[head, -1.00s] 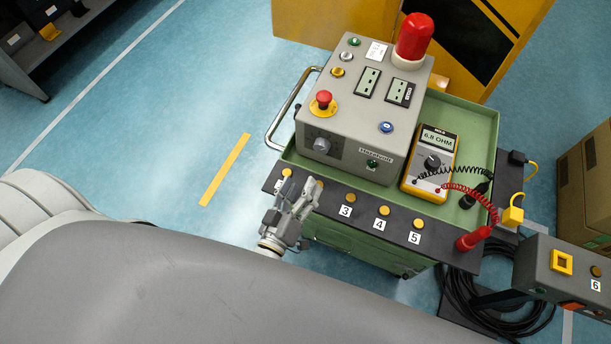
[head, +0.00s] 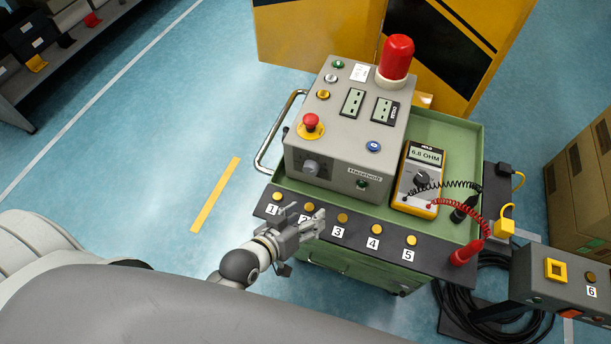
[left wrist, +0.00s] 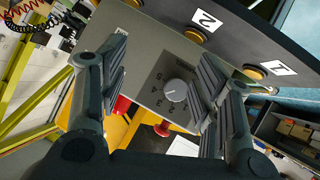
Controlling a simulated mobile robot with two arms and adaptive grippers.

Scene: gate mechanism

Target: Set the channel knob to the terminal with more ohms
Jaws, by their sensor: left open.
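The grey control box (head: 335,140) stands on the green cart, with the grey channel knob (head: 311,167) low on its front face. My left gripper (head: 305,222) is open and empty over the front strip near terminals 2 and 3. The yellow multimeter (head: 418,180) reads about 6.6 OHM. Terminals labelled 1 to 5 line the black strip (head: 390,250); the red probe (head: 466,252) stands at its right end. My right gripper is not in view.
A red emergency button (head: 311,122) sits above the knob, and a red lamp (head: 396,56) is on top of the box. A second grey box (head: 560,275) with terminal 6 stands at the right. Black cable (head: 490,300) lies coiled on the floor. Open floor lies left of the cart.

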